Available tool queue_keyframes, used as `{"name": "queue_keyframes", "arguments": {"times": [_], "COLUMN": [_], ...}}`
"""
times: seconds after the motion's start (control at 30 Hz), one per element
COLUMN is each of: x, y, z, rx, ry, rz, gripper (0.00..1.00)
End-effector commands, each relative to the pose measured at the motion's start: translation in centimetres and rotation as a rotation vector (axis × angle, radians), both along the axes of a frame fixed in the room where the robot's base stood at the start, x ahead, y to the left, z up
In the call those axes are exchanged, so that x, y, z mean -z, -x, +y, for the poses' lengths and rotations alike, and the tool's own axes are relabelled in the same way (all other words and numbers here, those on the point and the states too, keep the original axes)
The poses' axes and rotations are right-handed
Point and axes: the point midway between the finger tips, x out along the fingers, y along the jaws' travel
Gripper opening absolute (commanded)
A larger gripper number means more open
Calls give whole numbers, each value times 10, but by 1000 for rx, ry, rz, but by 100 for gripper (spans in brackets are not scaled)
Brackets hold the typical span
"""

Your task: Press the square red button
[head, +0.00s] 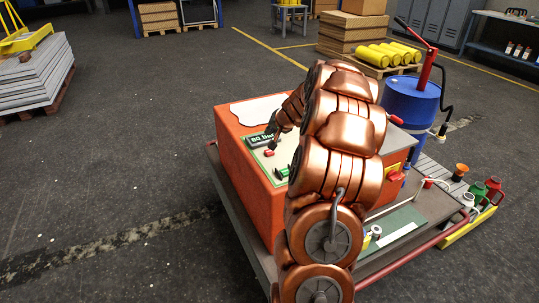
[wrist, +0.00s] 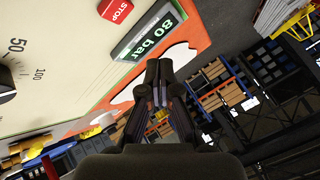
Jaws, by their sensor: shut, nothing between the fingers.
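The red square button (wrist: 115,11), marked STOP, sits on the pale panel (wrist: 60,70) of the orange box, at the top of the wrist view. In the head view a small red shape (head: 268,153) on the panel appears to be the same button. My gripper (wrist: 158,72) is dark, shut and empty. In the wrist view its tips appear below and right of the button, apart from it, in front of the panel's edge. In the head view my gripper (head: 272,127) is small, above the panel near the display. Contact with the panel cannot be told.
A green display reading 80 bar (wrist: 150,30) lies beside the button. A dial knob (wrist: 5,85) is at the panel's left in the wrist view. The orange box (head: 240,165) stands on a cart with a blue drum (head: 410,100) behind.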

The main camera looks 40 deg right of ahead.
Motion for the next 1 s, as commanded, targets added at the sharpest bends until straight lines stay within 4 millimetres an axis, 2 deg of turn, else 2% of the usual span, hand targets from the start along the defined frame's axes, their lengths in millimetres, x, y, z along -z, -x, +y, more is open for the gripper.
{"name": "queue_keyframes", "arguments": {"times": [0.03,0.1,0.43,1.0], "x": [11,20,54,57], "y": [0,0,0,0], "z": [0,0,0,0], "rx": [0,0,-1,1], "ry": [-1,-1,-2,1], "rz": [0,0,-1,-1], "gripper": [0,0,0,0]}}
